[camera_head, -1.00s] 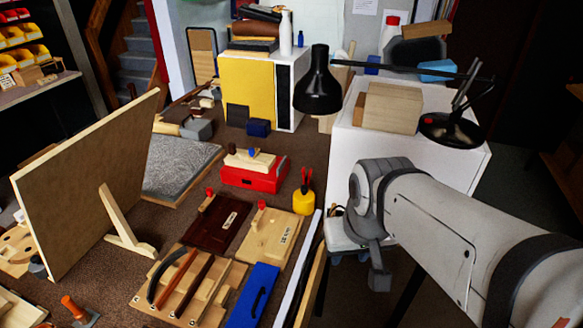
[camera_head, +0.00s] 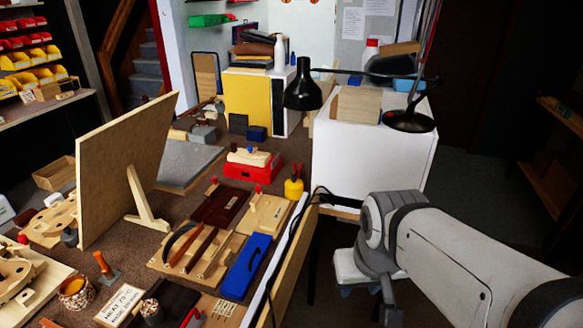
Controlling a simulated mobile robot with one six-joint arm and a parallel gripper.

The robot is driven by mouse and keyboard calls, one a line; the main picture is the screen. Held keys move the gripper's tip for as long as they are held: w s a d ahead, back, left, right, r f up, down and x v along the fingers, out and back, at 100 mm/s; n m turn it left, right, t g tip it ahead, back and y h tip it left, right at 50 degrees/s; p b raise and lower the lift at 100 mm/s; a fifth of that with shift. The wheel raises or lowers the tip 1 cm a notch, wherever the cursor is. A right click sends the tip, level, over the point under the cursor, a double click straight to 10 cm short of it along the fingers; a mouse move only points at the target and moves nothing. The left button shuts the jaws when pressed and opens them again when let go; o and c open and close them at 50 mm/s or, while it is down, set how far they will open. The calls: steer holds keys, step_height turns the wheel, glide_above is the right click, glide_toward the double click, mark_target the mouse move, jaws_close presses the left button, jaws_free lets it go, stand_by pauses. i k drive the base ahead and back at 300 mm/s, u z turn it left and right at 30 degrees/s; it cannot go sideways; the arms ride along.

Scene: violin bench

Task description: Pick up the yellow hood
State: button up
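I cannot make out a thing that is surely the yellow hood. A small yellow pot (camera_head: 293,188) with a red top stands on the bench, right of the red box. A flat yellow panel (camera_head: 247,98) forms the front of a white cabinet at the back. My gripper (camera_head: 357,287) hangs below my grey wrist at the lower right, off the bench's right edge and well apart from both. It is partly hidden by the wrist, and its fingers are too small to read.
A black desk lamp (camera_head: 303,95) reaches over from a white cabinet (camera_head: 362,155) behind my arm. A large upright board (camera_head: 125,170) stands on the left. A red box (camera_head: 252,174), wooden trays and a blue case (camera_head: 246,265) crowd the bench (camera_head: 140,262). The floor at right looks clear.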

mark_target(294, 187)
steer(key=z, duration=2.35)
steer(key=i, duration=1.65)
steer(key=u, duration=0.3)
steer(key=k, duration=0.1)
steer(key=u, duration=3.05)
steer(key=i, duration=1)
